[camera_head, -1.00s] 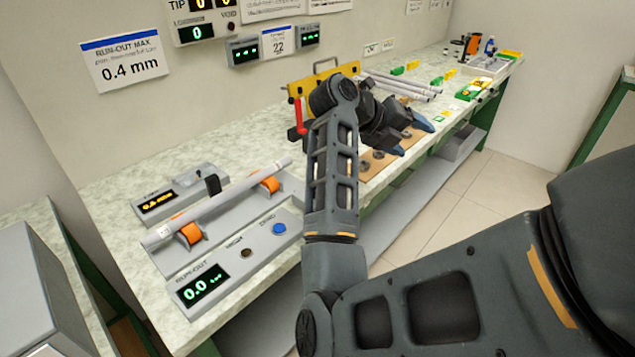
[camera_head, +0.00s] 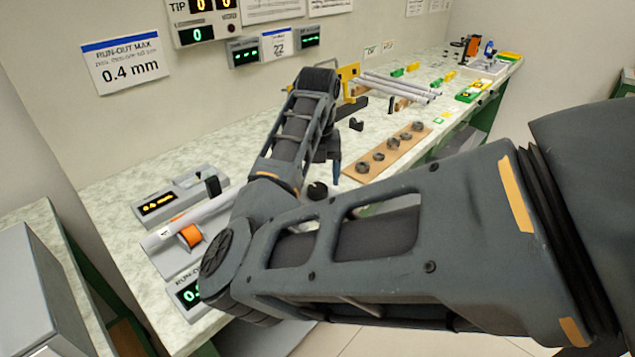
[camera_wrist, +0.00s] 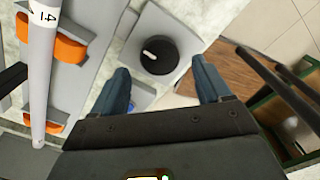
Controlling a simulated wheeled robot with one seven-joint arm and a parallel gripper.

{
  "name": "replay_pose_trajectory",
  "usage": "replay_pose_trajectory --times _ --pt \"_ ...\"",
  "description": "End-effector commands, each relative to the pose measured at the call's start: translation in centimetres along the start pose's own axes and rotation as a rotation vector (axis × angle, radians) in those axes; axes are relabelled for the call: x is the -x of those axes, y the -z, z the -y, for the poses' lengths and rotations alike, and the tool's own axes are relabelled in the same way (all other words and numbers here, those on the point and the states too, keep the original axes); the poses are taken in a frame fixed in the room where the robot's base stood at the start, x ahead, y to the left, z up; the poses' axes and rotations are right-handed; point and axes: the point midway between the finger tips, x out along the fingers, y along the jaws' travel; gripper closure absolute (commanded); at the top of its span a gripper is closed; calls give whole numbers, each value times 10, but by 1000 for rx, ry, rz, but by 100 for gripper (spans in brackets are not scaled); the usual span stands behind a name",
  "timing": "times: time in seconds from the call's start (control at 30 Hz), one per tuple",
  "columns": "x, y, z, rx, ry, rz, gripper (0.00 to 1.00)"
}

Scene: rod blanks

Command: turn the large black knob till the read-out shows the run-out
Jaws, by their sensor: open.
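The large black knob (camera_wrist: 157,54) shows in the wrist view, round with a white pointer mark, on a grey base. It also shows in the head view (camera_head: 317,190), low beside my arm. My gripper (camera_wrist: 160,82) is open, with its two blue fingers apart on either side and just short of the knob, holding nothing. In the head view a blue fingertip (camera_head: 335,165) hangs near the knob. The run-out read-out (camera_head: 190,293) is mostly hidden behind my arm; only a green 0 shows. A grey rod (camera_wrist: 40,70) rests on orange supports (camera_wrist: 65,42).
A second read-out (camera_head: 157,203) with orange digits stands behind the rod. A brown board (camera_head: 390,153) with several dark rings lies to the right. Several pale rods (camera_head: 400,87) lie farther back. A "0.4 mm" run-out max sign (camera_head: 125,62) hangs on the wall.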

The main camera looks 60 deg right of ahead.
Motion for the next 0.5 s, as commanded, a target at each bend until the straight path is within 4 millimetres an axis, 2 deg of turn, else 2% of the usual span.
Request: replay_pose_trajectory --times 0.2,0.5 --pt "-22 0 0 1 1 0 23" --pt "-27 0 0 0 1 1 23"
